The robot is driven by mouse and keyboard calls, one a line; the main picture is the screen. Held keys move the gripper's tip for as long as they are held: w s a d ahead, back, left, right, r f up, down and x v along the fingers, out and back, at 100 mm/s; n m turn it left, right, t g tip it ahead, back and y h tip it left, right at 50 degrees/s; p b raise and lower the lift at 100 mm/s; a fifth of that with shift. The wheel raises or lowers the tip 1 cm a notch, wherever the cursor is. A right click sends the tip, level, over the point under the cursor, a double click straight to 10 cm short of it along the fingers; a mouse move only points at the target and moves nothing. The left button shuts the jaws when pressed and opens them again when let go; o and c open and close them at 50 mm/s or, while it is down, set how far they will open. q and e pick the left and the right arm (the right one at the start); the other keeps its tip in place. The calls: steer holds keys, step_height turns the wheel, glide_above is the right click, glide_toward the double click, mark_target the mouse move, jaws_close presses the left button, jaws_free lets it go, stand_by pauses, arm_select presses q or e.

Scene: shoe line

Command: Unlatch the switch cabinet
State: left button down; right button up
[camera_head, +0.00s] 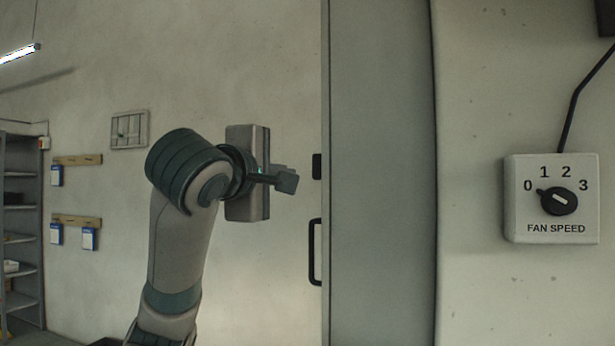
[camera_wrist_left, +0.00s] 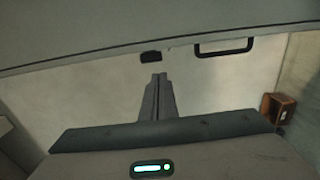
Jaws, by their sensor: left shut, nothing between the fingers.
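The grey switch cabinet (camera_head: 380,190) stands tall in the middle of the head view, and its face crosses the top of the left wrist view (camera_wrist_left: 110,40). A small black latch piece (camera_head: 317,166) sticks out from its left edge, above a black loop handle (camera_head: 312,252). In the left wrist view the latch piece (camera_wrist_left: 151,57) is left of the handle (camera_wrist_left: 225,48). My left gripper (camera_head: 290,179) is shut and empty, just left of the latch piece at nearly its height. In the left wrist view its fingertips (camera_wrist_left: 158,77) point at the latch piece, with a small gap between.
A fan speed switch box (camera_head: 553,228) with a black knob is on the wall at right. Shelving (camera_head: 22,220) and wooden rails (camera_head: 78,160) with blue tags are at far left. A brown box (camera_wrist_left: 278,108) shows at right in the left wrist view.

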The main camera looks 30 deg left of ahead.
arm_select(q)
steer(key=w, duration=0.1)
steer(key=p, duration=0.5)
glide_toward(313, 178)
steer(key=x, duration=0.5)
steer(key=shift+w+a, duration=0.1)
steer(key=shift+w, duration=0.65)
steer(key=shift+f+t+b, duration=0.15)
steer(key=shift+t+b, duration=0.15)
steer(key=shift+b, duration=0.45)
steer(key=shift+b, duration=0.3)
